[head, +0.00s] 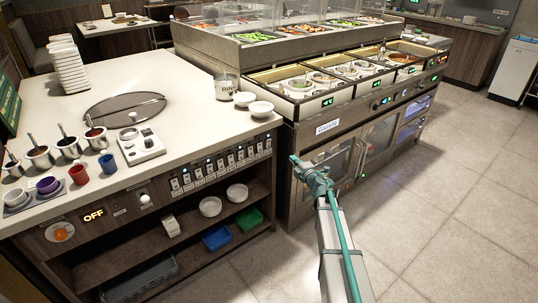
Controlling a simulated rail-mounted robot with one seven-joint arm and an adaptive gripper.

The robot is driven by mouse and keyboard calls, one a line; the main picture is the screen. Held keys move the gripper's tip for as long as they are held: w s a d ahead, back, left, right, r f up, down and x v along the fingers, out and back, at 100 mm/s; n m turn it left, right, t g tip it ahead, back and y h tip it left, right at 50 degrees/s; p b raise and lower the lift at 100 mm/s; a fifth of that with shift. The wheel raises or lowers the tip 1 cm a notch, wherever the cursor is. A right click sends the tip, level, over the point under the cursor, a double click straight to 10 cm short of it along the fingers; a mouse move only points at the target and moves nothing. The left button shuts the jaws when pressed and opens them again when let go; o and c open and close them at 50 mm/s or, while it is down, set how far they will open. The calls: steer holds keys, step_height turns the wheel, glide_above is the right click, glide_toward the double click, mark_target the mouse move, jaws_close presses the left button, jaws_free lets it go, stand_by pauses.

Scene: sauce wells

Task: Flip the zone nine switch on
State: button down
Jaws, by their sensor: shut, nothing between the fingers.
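A row of switches (219,165) runs along the front face of the light counter, under its top edge. Each sits on a small pale plate, with small lights above at least some of them. The labels are too small to read, so I cannot tell which one is the zone nine switch. My teal gripper (293,159) is shut and empty. It appears to the right of the row's right end, in front of the steel cabinet, apart from the switches.
Bowls (243,99) and a labelled rinse container (226,86) stand on the counter top (190,80). An orange knob (60,232) and an OFF display (93,215) are at the left of the panel. Open shelves (150,245) lie below. The floor (440,200) at right is clear.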

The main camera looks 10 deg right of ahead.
mark_target(260, 150)
steer(key=a+n+y, duration=0.1)
steer(key=s+a+n+g+y, duration=0.1)
steer(key=a, duration=0.1)
steer(key=a+n+y, duration=0.1)
steer(key=a+n, duration=0.1)
steer(key=shift+s+f+y, duration=0.15)
steer(key=shift+s+y, duration=0.25)
steer(key=x, duration=1.4)
steer(key=shift+f, duration=0.25)
steer(key=shift+b, duration=0.3)
